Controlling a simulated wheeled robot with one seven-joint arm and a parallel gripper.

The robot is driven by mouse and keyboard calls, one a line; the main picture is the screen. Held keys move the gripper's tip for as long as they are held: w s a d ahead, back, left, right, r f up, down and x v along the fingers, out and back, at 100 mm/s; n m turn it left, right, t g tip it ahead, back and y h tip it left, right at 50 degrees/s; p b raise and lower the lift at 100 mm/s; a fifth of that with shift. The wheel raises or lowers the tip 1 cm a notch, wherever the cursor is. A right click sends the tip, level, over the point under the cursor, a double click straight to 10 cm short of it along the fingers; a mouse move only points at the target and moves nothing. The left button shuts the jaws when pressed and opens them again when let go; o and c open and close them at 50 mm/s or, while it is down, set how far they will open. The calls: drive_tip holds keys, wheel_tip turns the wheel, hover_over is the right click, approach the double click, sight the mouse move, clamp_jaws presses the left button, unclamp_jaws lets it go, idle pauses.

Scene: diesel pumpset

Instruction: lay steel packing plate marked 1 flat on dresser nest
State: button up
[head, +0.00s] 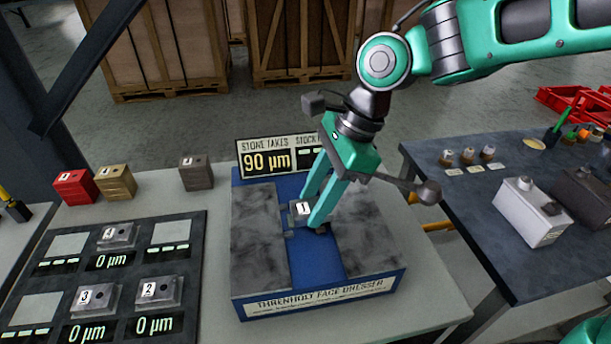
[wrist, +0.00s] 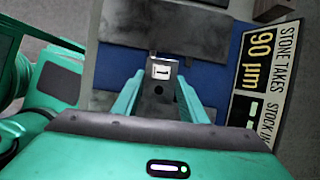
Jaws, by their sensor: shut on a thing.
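The steel packing plate marked 1 (head: 300,212) is a small grey block with a white number tag. It also shows in the wrist view (wrist: 159,85). My gripper (head: 312,212) is shut on it, one finger on each side. The plate is over the middle of the face dresser (head: 317,300), a blue base with two mottled grey slabs and a blue strip between them. The fingers hide part of the plate and the spot beneath it. I cannot tell whether the plate touches the dresser or hangs just above it.
A dark gauge board (head: 147,250) at the left holds plates marked 2 (head: 160,292), 3 (head: 97,298) and 4 (head: 118,237). A sign behind the dresser (head: 266,158) reads 90 µm. Several small boxes (head: 117,182) stand at the back left. A dark side table (head: 480,215) is at the right.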

sight(308, 201)
drive_tip(key=shift+w+a+r, duration=0.35)
drive_tip(key=shift+a+r, duration=0.15)
drive_tip(key=shift+r, duration=0.3)
drive_tip(key=shift+w+a+r, duration=0.3)
drive_tip(key=shift+a+r, duration=0.15)
drive_tip(key=shift+r, duration=0.35)
drive_tip(key=shift+f, duration=2.35)
drive_tip(key=shift+s+f, duration=0.1)
drive_tip(key=shift+f, duration=0.5)
drive_tip(key=o, duration=1.5)
drive_tip(key=v, duration=1)
drive_tip(key=shift+d+r, duration=0.2)
drive_tip(key=shift+r, duration=0.05)
